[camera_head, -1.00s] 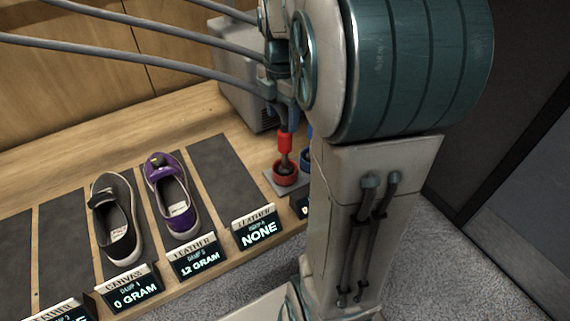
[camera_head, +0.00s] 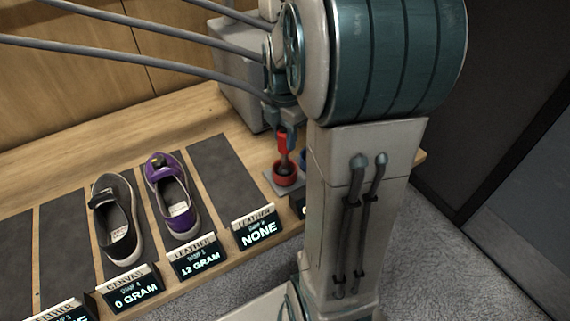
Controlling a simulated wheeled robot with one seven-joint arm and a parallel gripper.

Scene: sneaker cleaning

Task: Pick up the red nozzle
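The red nozzle (camera_head: 282,141) stands upright in a round red holder (camera_head: 285,175) on a small grey plate at the right part of the wooden table. My gripper (camera_head: 282,128) points down at the nozzle's top from above. Its fingers appear spread on either side of the nozzle's upper end. Whether they touch it is too small to tell. My arm hides part of the area just right of the nozzle.
A grey box (camera_head: 237,95) stands behind. A black shoe (camera_head: 117,217) and a purple shoe (camera_head: 172,197) lie on dark mats at left, with label signs along the front edge.

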